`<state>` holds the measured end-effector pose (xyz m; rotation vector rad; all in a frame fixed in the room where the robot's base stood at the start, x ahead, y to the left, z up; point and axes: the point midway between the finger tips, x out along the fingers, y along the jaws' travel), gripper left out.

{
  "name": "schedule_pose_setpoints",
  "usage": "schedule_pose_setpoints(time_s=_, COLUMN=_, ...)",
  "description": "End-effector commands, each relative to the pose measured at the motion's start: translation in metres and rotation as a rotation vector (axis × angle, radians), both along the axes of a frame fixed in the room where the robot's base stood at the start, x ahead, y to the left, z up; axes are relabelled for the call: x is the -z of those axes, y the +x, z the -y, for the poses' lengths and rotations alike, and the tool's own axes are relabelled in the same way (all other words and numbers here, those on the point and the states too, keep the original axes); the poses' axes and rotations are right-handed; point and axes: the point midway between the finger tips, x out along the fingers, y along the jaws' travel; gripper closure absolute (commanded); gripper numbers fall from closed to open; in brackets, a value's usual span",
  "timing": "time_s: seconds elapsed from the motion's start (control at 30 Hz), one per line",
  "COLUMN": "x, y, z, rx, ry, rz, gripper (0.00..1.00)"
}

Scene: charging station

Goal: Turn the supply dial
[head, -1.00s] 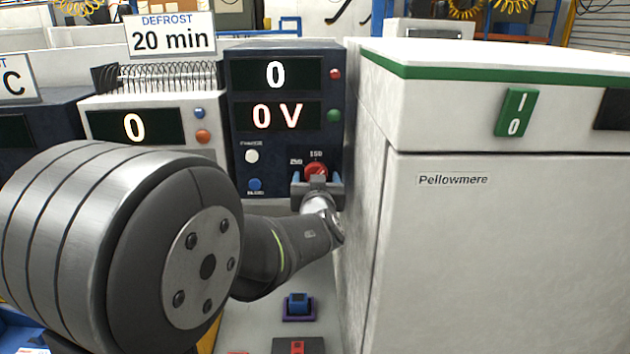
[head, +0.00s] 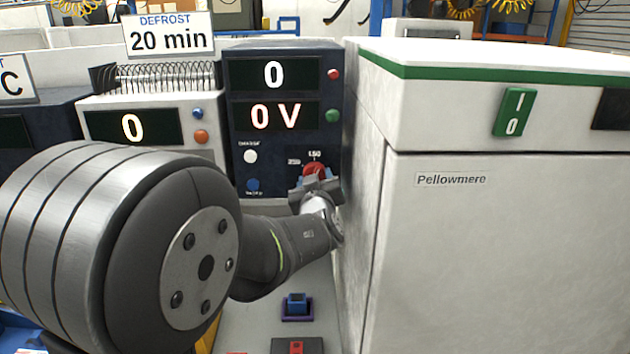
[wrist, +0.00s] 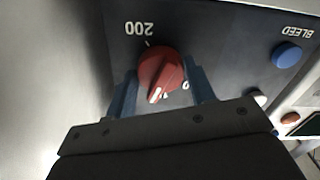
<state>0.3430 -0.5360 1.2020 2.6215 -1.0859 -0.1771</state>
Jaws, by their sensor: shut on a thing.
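The supply dial (head: 315,168) is a red knob low on the dark blue supply unit (head: 236,140). My gripper (head: 316,184) is at the dial, tilted in the head view. In the wrist view, the blue fingers of my gripper (wrist: 162,88) are on either side of the red dial (wrist: 165,68) and shut on it. The dial's white pointer mark (wrist: 155,95) points to the lower left of that view, away from the "200" label (wrist: 140,28). Another label is partly hidden by a finger. The unit's displays (head: 275,116) read 0 and 0 V.
A white Pellowmere cabinet (head: 480,250) stands close on the right of my gripper. A blue button (wrist: 286,55) marked BLEED and a white button (head: 250,156) sit beside the dial. A small blue block (head: 297,303) is below on the bench.

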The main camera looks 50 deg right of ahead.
Motion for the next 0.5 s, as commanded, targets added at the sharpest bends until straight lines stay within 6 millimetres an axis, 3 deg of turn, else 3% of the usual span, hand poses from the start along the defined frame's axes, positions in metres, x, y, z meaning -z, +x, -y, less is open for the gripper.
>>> schedule_pose_setpoints(time_s=0.5, x=-0.0001, y=-0.0008, z=0.0005, rx=0.0, ry=-0.199, rz=-0.199, gripper=0.73)
